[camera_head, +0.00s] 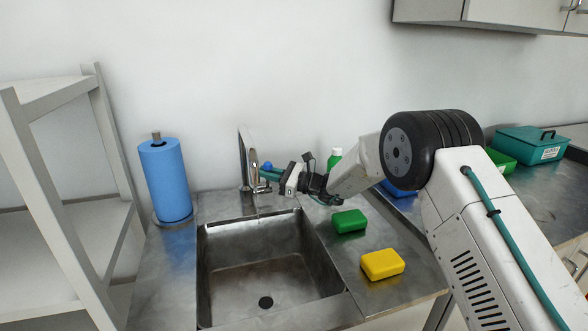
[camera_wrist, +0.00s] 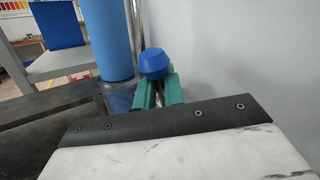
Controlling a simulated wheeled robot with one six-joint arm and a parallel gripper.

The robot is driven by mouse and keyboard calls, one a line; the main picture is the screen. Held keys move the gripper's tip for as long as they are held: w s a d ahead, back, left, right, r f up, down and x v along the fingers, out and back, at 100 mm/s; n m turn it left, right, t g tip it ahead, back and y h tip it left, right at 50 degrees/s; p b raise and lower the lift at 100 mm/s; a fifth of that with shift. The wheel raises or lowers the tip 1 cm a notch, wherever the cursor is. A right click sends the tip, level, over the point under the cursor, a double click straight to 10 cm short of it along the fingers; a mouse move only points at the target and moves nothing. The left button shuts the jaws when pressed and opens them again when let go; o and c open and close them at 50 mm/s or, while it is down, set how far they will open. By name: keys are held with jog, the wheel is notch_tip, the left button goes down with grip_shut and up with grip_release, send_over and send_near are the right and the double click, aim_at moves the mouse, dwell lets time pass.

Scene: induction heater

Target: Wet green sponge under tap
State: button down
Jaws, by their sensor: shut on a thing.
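The green sponge (camera_head: 349,221) lies on the steel counter to the right of the sink, apart from my gripper. The tap (camera_head: 254,168) stands behind the sink's back edge. My gripper (camera_head: 267,174) reaches in from the right at the tap. Its teal fingers (camera_wrist: 158,88) are shut on a blue knob (camera_wrist: 153,64), which looks like the tap's handle. The blue knob (camera_head: 267,166) is small in the head view, and its joint with the tap is hidden. I see no clear water stream.
The sink basin (camera_head: 215,265) is empty, with a dark drain. A yellow sponge (camera_head: 382,264) lies in front of the green one. A blue paper roll (camera_head: 165,182) stands left of the tap. A green bottle (camera_head: 335,157) stands behind my arm. A teal box (camera_head: 530,145) is far right.

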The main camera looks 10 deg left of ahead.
jog(key=shift+d+r, duration=0.1)
jog(key=shift+r, duration=0.1)
jog(key=c, duration=1.6)
grip_release()
jog(key=r, duration=0.2)
jog(key=s+r, duration=0.1)
jog(key=shift+d+r, duration=0.15)
jog(key=shift+r, duration=0.25)
jog(key=s+d, duration=0.2)
jog(key=s, duration=0.2)
jog(key=s+d, duration=0.2)
jog(key=s, duration=0.3)
jog(key=s+d+r, duration=0.1)
jog(key=s+d, duration=0.1)
jog(key=s, duration=0.2)
jog(key=shift+s+d, duration=0.1)
jog(key=shift+s, duration=0.25)
